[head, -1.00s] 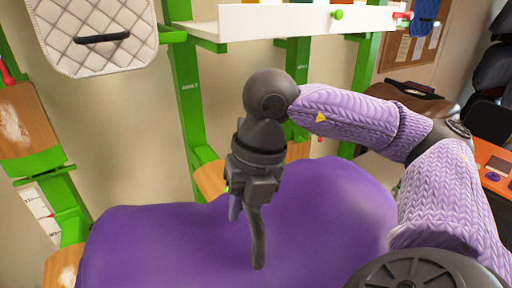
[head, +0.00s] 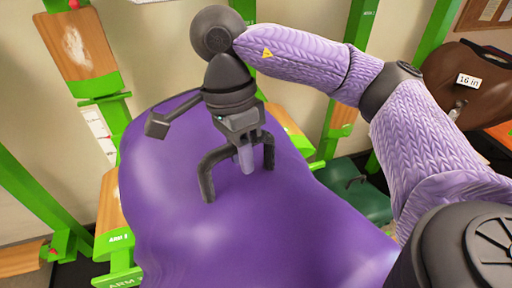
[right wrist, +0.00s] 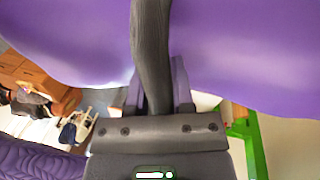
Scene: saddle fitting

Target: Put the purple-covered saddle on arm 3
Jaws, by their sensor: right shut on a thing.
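The purple-covered saddle (head: 190,225) fills the middle and bottom of the head view, and its smooth cover also shows in the right wrist view (right wrist: 240,55). My right gripper (head: 245,165) is above it, shut on the dark handle (head: 207,175) that arches over the saddle's top. In the right wrist view the handle (right wrist: 150,45) runs between the fingers. A wooden arm with a green labelled front (head: 119,238) shows at the saddle's left edge. Its number is too small to read surely. The saddle hides what lies beneath it. My left gripper is not in view.
Another wooden arm (head: 290,130) shows behind the saddle. A green post (head: 358,25) with a small label stands to the right. A brown saddle (head: 435,75) with a 16 in tag is at the far right, and a dark green saddle (head: 355,190) sits lower down.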

